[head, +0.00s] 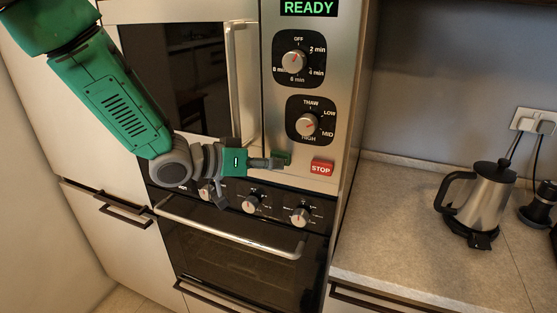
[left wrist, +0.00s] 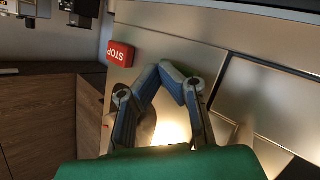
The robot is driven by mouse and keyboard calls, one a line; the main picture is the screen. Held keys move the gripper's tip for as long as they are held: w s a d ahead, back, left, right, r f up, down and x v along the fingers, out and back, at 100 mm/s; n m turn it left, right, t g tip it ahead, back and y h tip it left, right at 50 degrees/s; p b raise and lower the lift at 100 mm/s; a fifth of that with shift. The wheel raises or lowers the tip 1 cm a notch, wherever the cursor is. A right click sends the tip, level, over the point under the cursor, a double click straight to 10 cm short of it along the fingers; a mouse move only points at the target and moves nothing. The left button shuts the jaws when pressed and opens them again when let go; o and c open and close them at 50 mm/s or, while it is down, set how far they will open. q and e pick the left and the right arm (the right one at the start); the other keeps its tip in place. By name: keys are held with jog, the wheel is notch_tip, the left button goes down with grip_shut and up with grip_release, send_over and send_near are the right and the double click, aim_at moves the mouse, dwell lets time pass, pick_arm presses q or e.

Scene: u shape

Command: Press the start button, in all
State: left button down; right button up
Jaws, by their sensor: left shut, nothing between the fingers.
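The green start button (head: 282,156) is on the microwave panel, left of the red STOP button (head: 321,168). My left gripper (head: 270,163) is shut and empty, its fingertips at the start button and hiding part of it. In the left wrist view the closed fingertips (left wrist: 168,68) cover most of the green button, and a sliver of green shows behind them. The red STOP button (left wrist: 120,54) is beside them. I cannot tell whether the fingertips touch the button. The display (head: 309,8) reads READY. My right gripper is not in view.
Two dials, the timer (head: 296,60) and the power dial (head: 309,122), sit above the buttons. The microwave handle (head: 238,80) stands out to the left. Oven knobs (head: 300,214) and an oven handle (head: 230,231) are below. A kettle (head: 484,197) stands on the right counter.

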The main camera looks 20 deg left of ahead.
pick_arm(q)
jog(key=shift+s, duration=0.25)
jog(key=s, duration=0.5)
jog(key=shift+a, duration=0.1)
jog(key=shift+f, duration=0.1)
dwell(0.7)
